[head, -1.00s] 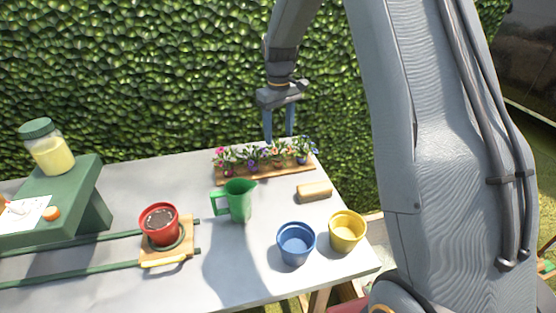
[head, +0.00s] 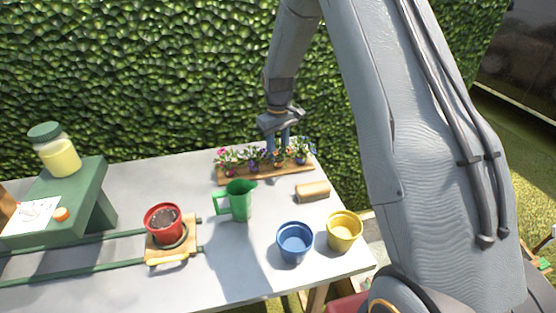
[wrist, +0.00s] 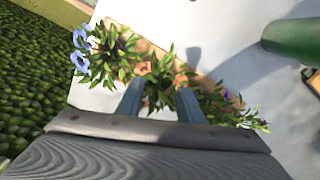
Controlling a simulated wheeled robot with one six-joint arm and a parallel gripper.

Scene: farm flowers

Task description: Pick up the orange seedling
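The orange seedling (wrist: 161,84), with orange flowers and green leaves, stands in the row on a wooden tray (head: 232,179) at the table's back edge. Its small flowers also show in the head view (head: 278,153), below my gripper. My gripper (wrist: 160,92) is open, its two fingers apart with the orange seedling's leaves between and just beyond the tips. In the head view my gripper (head: 278,146) points down at the row. The seedling's base is hidden by leaves, and I cannot tell whether the fingers touch it.
Blue-flowered (wrist: 80,52) and purple-flowered (wrist: 228,96) seedlings stand close on either side. In front are a green jug (head: 238,202), a tan block (head: 312,191), a blue pot (head: 294,242), a yellow pot (head: 344,232) and a red pot (head: 163,224). A hedge (head: 150,70) rises behind the table.

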